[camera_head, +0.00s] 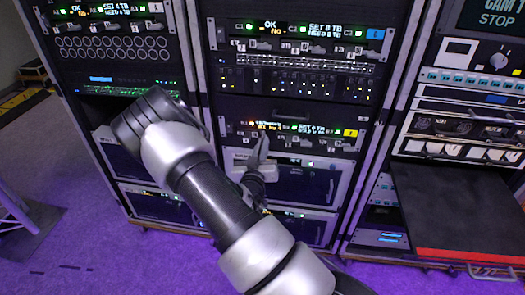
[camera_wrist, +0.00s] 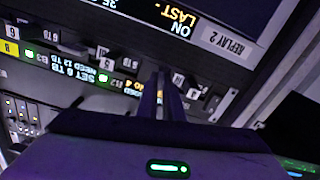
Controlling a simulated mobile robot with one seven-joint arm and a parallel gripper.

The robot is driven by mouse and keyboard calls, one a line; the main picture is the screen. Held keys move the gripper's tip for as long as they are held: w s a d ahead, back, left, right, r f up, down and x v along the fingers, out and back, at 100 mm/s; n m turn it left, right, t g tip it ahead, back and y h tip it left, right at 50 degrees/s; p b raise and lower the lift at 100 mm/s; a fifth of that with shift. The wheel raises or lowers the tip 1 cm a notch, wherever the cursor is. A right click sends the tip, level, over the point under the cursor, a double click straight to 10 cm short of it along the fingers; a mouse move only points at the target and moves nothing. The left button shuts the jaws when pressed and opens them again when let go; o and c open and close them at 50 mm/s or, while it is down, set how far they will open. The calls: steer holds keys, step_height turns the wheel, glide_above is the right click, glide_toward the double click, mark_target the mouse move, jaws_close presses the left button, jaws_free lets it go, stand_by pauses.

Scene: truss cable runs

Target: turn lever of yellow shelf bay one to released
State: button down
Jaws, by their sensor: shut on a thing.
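The yellow-labelled shelf panel (camera_head: 349,133) is a dark strip in the middle rack, with small lit displays and a row of small levers. It also shows turned over in the wrist view, with its yellow tag (camera_wrist: 11,48) at left. My gripper (camera_head: 262,143) is at the left part of this panel. In the wrist view my gripper's fingers (camera_wrist: 166,85) are close together at the lever row, shut on a small lever. The fingers hide most of that lever, so its setting and bay number cannot be read surely. Other dark levers (camera_wrist: 129,62) stand beside it.
Another lever panel with a blue tag (camera_head: 375,34) is higher in the same rack. A left rack (camera_head: 110,48) and a right rack (camera_head: 475,75) flank it. A dark shelf with a red edge (camera_head: 470,256) juts out at lower right. Purple floor (camera_head: 75,240) is open at lower left.

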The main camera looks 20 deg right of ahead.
steer(key=shift+f+m+b, duration=0.1)
steer(key=shift+m+b, duration=0.7)
steer(key=shift+m, duration=0.3)
steer(key=c, duration=1.9)
jaws_free()
steer(key=p+v, duration=0.1)
steer(key=v, duration=1.6)
steer(key=shift+s+a, duration=0.2)
steer(key=shift+m, duration=0.3)
